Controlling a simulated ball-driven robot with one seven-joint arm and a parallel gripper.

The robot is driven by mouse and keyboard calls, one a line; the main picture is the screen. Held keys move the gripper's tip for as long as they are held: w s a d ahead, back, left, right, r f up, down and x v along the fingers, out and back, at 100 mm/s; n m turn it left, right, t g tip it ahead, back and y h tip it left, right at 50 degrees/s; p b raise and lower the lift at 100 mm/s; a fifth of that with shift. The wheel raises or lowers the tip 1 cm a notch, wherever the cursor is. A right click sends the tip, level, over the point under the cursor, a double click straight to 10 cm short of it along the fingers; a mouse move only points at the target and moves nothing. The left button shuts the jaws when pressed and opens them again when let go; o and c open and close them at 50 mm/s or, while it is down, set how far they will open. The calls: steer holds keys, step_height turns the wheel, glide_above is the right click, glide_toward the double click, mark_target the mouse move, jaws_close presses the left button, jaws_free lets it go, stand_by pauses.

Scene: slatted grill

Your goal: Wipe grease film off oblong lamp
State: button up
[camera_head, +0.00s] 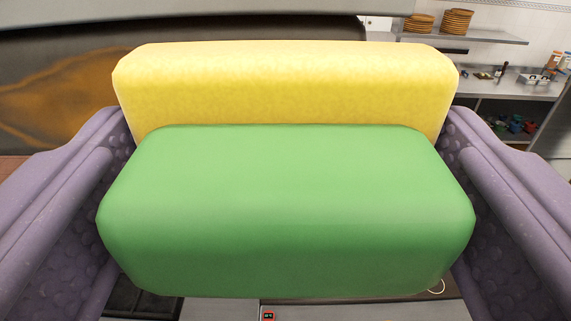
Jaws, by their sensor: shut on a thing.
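My gripper (287,165) has two purple, bumpy fingers, one on each side of the view. It is shut on a sponge (285,210) with a green block nearer me and a yellow layer (285,80) behind it. The sponge fills the middle of the view and hides much of what lies beyond. Behind it at the upper left is a dark grey, long surface with an orange-brown smear (60,95), which looks like a grease film. I cannot tell whether this surface is the oblong lamp. The sponge appears apart from the smear.
A pale metal edge (200,8) runs across the top. At the upper right, a shelf (490,38) holds stacks of brown round items (456,22), above a steel counter (510,88) with small items. A dark, grilled panel (140,300) shows below the sponge.

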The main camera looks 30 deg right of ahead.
mark_target(158, 161)
steer(key=shift+x, duration=0.8)
steer(key=shift+a, duration=0.1)
